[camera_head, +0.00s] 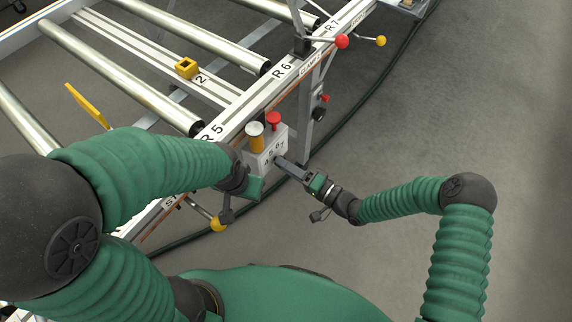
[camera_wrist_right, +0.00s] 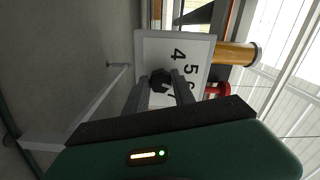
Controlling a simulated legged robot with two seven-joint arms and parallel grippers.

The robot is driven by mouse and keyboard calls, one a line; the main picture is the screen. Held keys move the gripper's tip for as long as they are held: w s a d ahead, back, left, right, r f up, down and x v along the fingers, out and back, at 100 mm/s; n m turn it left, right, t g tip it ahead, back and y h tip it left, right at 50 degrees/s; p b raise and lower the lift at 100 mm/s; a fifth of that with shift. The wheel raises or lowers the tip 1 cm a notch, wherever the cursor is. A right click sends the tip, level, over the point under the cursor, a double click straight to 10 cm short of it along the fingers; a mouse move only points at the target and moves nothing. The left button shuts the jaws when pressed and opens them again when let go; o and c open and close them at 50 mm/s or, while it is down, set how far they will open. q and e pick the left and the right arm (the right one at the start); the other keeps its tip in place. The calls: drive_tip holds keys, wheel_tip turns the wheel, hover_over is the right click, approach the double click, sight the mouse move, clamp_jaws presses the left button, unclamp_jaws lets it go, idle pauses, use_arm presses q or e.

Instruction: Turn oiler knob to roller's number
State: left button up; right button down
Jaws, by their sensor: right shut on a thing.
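The oiler is a pale box (camera_head: 262,158) on the near side of the conveyor rail, with an amber cylinder (camera_head: 256,137) and a red cap (camera_head: 273,119) on top. In the right wrist view its face (camera_wrist_right: 203,52) carries printed numbers; 4 and 5 read clearly and others are partly covered. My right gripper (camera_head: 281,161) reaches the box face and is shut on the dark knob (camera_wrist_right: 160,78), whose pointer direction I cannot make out. My left gripper (camera_head: 250,187) is beside the box, partly hidden by its own wrist; its jaw state is unclear.
Steel rollers (camera_head: 212,35) span the conveyor, whose rail (camera_head: 238,116) is marked R5, R6 and R7. A yellow block (camera_head: 187,68) sits beside a number 2. Red (camera_head: 342,41) and yellow ball handles (camera_head: 380,41) stick out. A dark cable (camera_head: 360,101) crosses the floor.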

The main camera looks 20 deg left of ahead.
drive_tip(key=shift+w+d+m, duration=0.15)
drive_tip(key=shift+w+m, duration=0.05)
drive_tip(key=shift+m, duration=0.1)
drive_tip(key=c, duration=1.1)
unclamp_jaws()
drive_tip(key=shift+f, duration=0.1)
drive_tip(key=shift+o, duration=0.2)
drive_tip(key=shift+s, duration=0.1)
drive_tip(key=p+v, duration=0.3)
drive_tip(key=v, duration=1.3)
drive_tip(key=shift+d+p, duration=0.35)
drive_tip(key=shift+p, duration=0.05)
drive_tip(key=shift+s, duration=0.1)
